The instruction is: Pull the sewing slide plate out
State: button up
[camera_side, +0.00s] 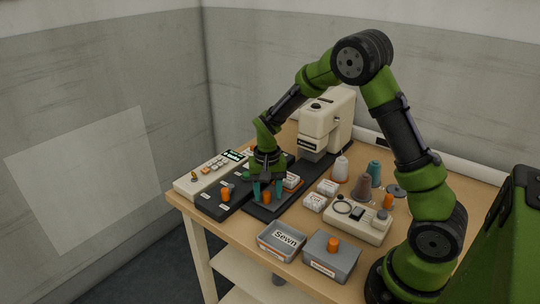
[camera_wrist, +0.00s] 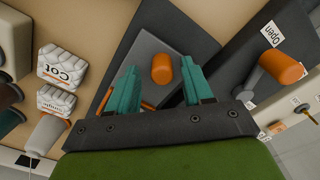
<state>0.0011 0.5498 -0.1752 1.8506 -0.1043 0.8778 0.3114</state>
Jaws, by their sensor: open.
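The slide plate (camera_wrist: 142,55) is a grey plate lying on the dark bed of the sewing machine (camera_side: 325,118), with an upright orange knob (camera_wrist: 161,68) on it. The knob also shows in the side view (camera_side: 266,197), low by my fingers. My gripper (camera_side: 264,184) points down over the plate. In the wrist view my gripper (camera_wrist: 159,74) has its teal fingers apart, with the knob appearing between their tips. I cannot tell whether either finger touches it. Part of the plate is hidden behind my fingers.
A dark panel (camera_wrist: 242,65) labelled "Open" with another orange handle (camera_wrist: 281,66) lies beside the bed. A "Sewn" tray (camera_side: 282,241) and a grey box (camera_side: 331,258) with an orange knob stand at the front.

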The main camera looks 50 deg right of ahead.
notch_tip(320, 180, up, 17)
dwell(0.5)
jog(key=shift+f, duration=0.1)
jog(key=s+a+r+n+t+y, duration=0.1)
jog(key=s+a+r+n+t, duration=0.1)
jog(key=s, duration=0.6)
jog(key=s+a+r+n+t+y, duration=0.1)
jog(key=s+a+r+n+t, duration=0.1)
jog(key=s+a+t, duration=0.3)
jog(key=s+a+n, duration=0.1)
jog(key=s+a, duration=0.1)
jog(key=s, duration=0.2)
jog(key=shift+s+r, duration=0.25)
jog(key=shift+r, duration=0.15)
